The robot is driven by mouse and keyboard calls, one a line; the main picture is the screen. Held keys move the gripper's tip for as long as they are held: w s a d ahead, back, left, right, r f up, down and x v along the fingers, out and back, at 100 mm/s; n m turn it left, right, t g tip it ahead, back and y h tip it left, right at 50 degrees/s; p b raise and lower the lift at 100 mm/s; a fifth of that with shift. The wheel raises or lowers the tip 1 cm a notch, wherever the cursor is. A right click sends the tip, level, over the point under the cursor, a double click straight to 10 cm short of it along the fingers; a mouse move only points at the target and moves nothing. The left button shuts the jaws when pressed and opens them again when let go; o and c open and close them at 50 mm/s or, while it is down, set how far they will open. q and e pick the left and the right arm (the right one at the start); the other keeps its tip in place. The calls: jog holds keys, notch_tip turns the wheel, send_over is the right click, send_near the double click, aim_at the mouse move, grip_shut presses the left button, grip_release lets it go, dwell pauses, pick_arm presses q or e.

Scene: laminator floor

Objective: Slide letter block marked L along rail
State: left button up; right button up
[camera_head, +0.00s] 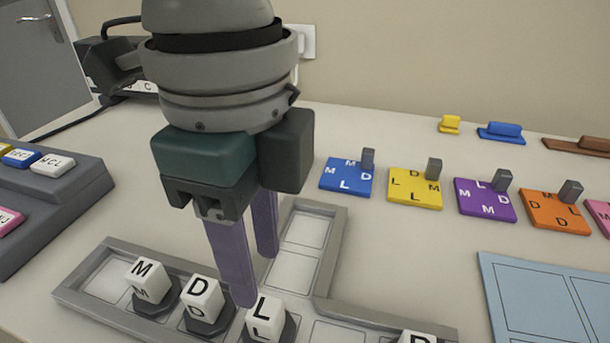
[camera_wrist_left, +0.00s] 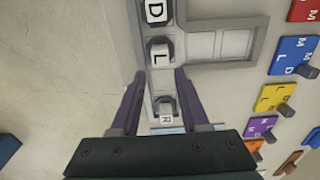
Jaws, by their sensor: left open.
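The white letter block marked L (camera_head: 265,318) sits on a dark round base in the grey rail (camera_head: 75,295). In the left wrist view the L block (camera_wrist_left: 160,55) lies just beyond and between the fingertips. My left gripper (camera_head: 257,280) is open, its purple fingers pointing down above and behind the L block; contact cannot be told. The left gripper also shows in the left wrist view (camera_wrist_left: 159,74). White blocks marked M (camera_head: 146,280) and D (camera_head: 203,298) stand left of L. My right gripper is not in view.
A block marked R (camera_wrist_left: 166,110) stands further along the rail. A rail branch (camera_head: 308,230) with empty cells runs backward. Coloured letter tiles with grey pegs, such as a blue one (camera_head: 346,180), line the table behind. A light blue panel (camera_head: 540,300) lies right.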

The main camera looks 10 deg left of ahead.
aim_at(265, 309)
pick_arm(q)
notch_tip(265, 309, down, 10)
jog(key=shift+b, duration=1.25)
grip_shut()
